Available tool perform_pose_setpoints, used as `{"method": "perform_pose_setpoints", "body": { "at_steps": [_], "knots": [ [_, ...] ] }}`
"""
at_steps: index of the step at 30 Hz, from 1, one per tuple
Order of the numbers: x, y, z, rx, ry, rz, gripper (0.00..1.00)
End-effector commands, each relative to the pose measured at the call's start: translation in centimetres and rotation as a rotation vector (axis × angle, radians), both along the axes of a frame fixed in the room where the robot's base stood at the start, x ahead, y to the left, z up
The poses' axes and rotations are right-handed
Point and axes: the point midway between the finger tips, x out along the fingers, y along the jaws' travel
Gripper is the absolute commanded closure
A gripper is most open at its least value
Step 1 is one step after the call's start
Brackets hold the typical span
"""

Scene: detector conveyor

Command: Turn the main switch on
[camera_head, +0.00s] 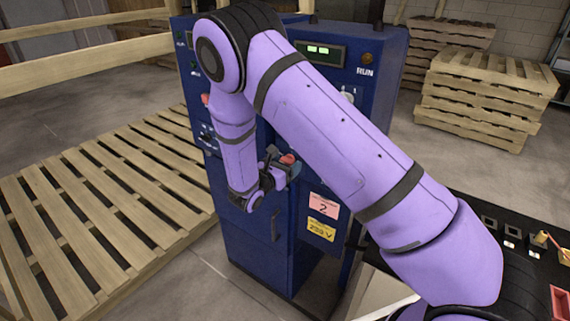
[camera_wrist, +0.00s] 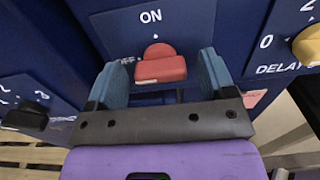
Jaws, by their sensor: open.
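The main switch is a red knob (camera_wrist: 161,68) on the blue cabinet front, below an "ON" mark with a white dot; a partly hidden mark is at its left. Its wide red grip appears to lie crosswise in the wrist view, but I cannot tell its exact setting. My gripper (camera_wrist: 163,66) is open, with one blue-grey finger on each side of the knob. Gaps show between the knob and both fingers. In the head view my gripper (camera_head: 279,166) is at the blue cabinet (camera_head: 250,242), with the red knob (camera_head: 288,159) showing at it.
A yellow delay knob (camera_wrist: 308,45) is to the right and a black knob (camera_wrist: 24,119) to the left. The cabinet has a green-lit display (camera_head: 318,50) and a dark amber RUN lamp (camera_head: 367,58). A wooden pallet (camera_head: 110,200) lies left; stacked pallets (camera_head: 480,95) stand right.

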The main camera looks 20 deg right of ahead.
Motion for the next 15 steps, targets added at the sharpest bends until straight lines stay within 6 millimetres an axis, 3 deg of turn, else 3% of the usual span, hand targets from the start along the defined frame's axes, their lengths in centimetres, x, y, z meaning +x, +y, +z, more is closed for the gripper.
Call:
{"method": "perform_pose_setpoints", "body": {
  "at_steps": [7, 13, 15],
  "knots": [
    [0.03, -0.04, 0.01, 0.0, 0.0, 0.0, 0.26],
    [0.02, -0.03, 0.01, 0.0, 0.0, 0.0, 0.72],
    [0.02, -0.03, 0.01, 0.0, 0.0, 0.0, 0.73]
  ]
}}
